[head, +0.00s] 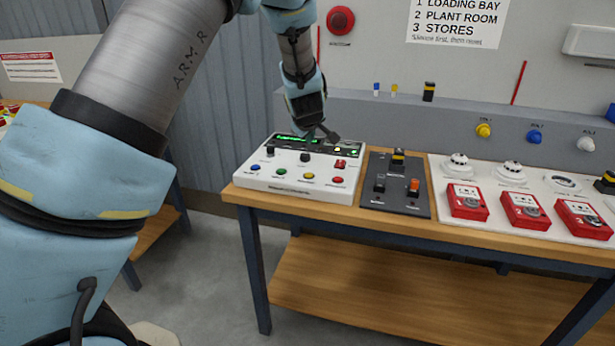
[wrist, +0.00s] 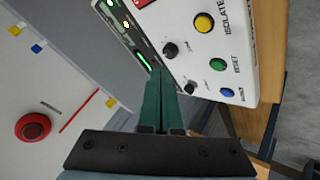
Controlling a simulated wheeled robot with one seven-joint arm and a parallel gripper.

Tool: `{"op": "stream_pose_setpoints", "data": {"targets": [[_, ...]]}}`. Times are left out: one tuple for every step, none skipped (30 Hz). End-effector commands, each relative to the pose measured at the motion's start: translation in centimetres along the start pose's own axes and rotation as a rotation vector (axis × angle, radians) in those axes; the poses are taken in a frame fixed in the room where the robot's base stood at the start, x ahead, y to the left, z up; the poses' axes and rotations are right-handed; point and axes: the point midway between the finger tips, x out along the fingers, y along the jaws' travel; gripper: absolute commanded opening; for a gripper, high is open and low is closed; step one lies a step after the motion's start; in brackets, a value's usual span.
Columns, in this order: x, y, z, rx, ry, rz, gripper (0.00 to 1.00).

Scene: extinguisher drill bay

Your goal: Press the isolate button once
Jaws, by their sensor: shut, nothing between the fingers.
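The white control panel (head: 262,181) sits on the left end of the wooden bench, with a row of blue, green, yellow and red buttons along its front. The yellow button (wrist: 204,23) has the word ISOLATE beside it in the wrist view; it also shows in the head view (head: 308,176). The green button (wrist: 217,64) is marked RESET, and the blue button (wrist: 228,92) is beyond it. My gripper (wrist: 160,74) is shut and empty. In the head view my gripper (head: 322,134) is over the panel's rear part, near the display and knobs, away from the yellow button. Its exact height is unclear.
A dark switch block (head: 395,203) stands right of the panel. Farther right, red call points (head: 467,202) and white detectors (head: 458,168) sit on a white board. A grey ledge (head: 370,118) runs behind, with a red wall button (head: 340,20) above.

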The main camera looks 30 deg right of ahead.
Motion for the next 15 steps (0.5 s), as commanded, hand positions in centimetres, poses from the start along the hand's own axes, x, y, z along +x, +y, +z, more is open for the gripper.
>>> {"op": "stream_pose_setpoints", "data": {"targets": [[0.0,0.0,0.0,0.000,0.000,0.000,0.00],[0.0,-0.1,0.0,0.000,0.000,0.000,0.00],[0.1,-0.1,0.1,0.000,-0.001,0.000,0.00],[0.1,-0.2,0.1,0.000,-0.001,-0.001,0.00],[0.2,-0.2,0.2,0.000,-0.001,-0.001,0.00],[0.4,-0.3,0.3,0.001,-0.001,-0.001,0.00],[0.5,-0.4,0.4,0.001,-0.001,-0.001,0.00],[0.7,-0.6,0.5,0.001,-0.001,-0.001,0.00],[0.9,-0.7,0.7,0.001,-0.001,-0.001,0.00],[1.1,-0.9,0.8,0.000,-0.001,-0.001,0.00],[1.4,-1.1,1.0,0.000,-0.001,-0.001,0.00],[1.7,-1.3,1.2,0.000,-0.001,-0.001,0.00],[1.9,-1.5,1.4,0.000,-0.001,-0.001,0.00],[2.2,-1.7,1.6,0.000,-0.001,-0.001,0.00],[2.6,-2.0,1.9,0.000,-0.001,-0.001,0.00]]}}
